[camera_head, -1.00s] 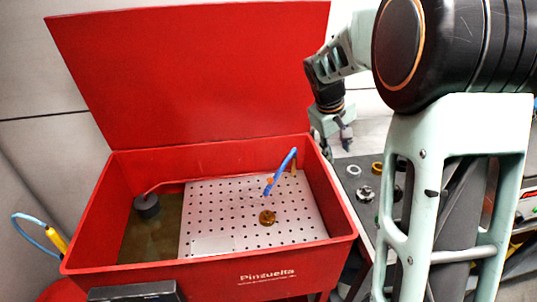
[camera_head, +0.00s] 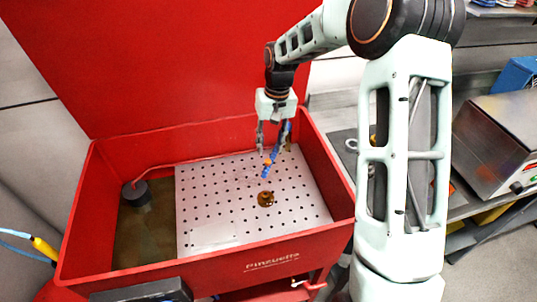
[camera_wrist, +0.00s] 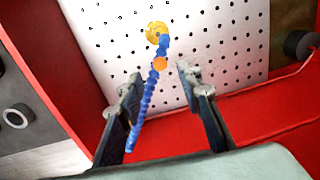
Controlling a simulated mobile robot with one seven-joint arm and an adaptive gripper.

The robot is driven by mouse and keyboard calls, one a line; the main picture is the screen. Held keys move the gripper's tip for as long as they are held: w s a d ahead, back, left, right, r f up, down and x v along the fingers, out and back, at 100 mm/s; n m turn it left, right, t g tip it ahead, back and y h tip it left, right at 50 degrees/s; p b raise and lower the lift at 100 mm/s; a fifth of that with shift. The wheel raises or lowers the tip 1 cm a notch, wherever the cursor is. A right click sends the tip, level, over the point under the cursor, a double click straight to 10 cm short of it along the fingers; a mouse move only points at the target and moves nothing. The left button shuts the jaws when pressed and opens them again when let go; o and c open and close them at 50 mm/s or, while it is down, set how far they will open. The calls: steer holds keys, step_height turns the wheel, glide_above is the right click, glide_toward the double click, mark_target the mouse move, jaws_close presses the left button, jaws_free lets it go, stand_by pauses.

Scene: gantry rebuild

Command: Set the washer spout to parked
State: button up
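The washer spout is a blue segmented hose with an orange band (camera_head: 267,165), rising over the perforated tray of the red parts washer (camera_head: 75,235). In the wrist view the blue spout (camera_wrist: 150,90) runs between the fingers, nearer the left one, and its tip lies by a brass round part (camera_wrist: 156,31). My gripper (camera_head: 271,140) is over the right back part of the basin, pointing down at the spout. In the wrist view my gripper (camera_wrist: 160,85) is open, with a clear gap on the right of the spout. The spout's base is hidden behind the fingers.
The perforated tray (camera_head: 210,190) fills the right of the basin; the brass part (camera_head: 265,199) lies on it. A dark cylinder (camera_head: 137,193) stands at the left over murky liquid. The red lid (camera_head: 160,60) stands open behind. A bench with a metal box (camera_head: 505,140) is at right.

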mark_target(268, 160)
steer(key=shift+a+f, duration=0.2)
steer(key=shift+f, duration=2.5)
jaws_close()
